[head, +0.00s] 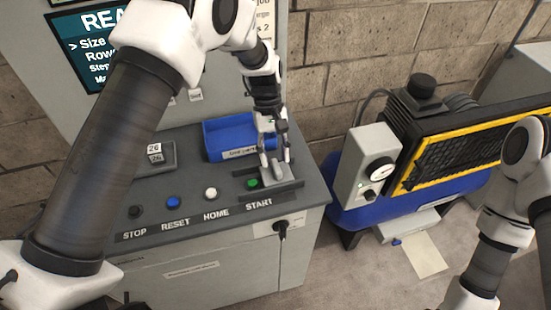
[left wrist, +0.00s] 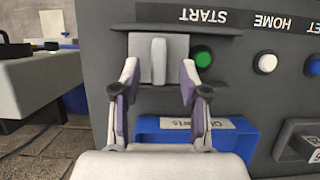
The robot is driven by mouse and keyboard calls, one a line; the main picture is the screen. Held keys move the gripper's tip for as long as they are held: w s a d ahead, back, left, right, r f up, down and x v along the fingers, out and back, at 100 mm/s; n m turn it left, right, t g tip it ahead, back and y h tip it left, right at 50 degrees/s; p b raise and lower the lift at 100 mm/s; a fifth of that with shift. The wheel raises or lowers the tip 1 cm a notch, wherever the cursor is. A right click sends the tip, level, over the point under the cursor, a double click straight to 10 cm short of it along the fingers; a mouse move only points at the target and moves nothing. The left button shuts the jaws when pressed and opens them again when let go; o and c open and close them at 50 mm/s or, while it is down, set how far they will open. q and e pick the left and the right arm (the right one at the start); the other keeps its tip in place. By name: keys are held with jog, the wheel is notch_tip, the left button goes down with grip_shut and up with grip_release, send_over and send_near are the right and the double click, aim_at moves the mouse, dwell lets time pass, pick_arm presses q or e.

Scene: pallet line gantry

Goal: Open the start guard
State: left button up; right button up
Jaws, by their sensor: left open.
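The start guard (head: 279,175) is a light grey sliding plate with a raised upright tab, set between two dark rails at the panel's right end. In the left wrist view the guard (left wrist: 147,72) lies beside the green START button (left wrist: 202,57), which is uncovered. The green button (head: 252,183) also shows left of the guard in the head view. My left gripper (head: 273,157) is open over the guard. In the left wrist view its fingers (left wrist: 158,74) stand on either side of the tab, apart from it. My right gripper is out of view.
Stop, blue reset (head: 172,202) and white home (head: 210,194) buttons line the panel (head: 190,180) leftward. A blue bin (head: 226,138) stands behind, close to my left gripper. A blue tank machine (head: 360,205) stands right of the cabinet, across a gap.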

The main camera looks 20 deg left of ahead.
aim_at(276, 164)
pick_arm(q)
jog(key=shift+w+x, duration=0.2)
jog(key=shift+x, duration=1.3)
jog(key=shift+s, duration=0.15)
grip_shut()
jog(key=shift+d+r+p, duration=0.1)
jog(key=shift+d+p, duration=0.1)
jog(key=shift+p, duration=0.15)
jog(key=shift+w+d, duration=0.3)
jog(key=shift+w, duration=0.1)
grip_release()
jog(key=shift+a, duration=0.2)
jog(key=v, duration=1.1)
jog(key=shift+w+a+r, duration=0.2)
jog(key=shift+r, duration=0.15)
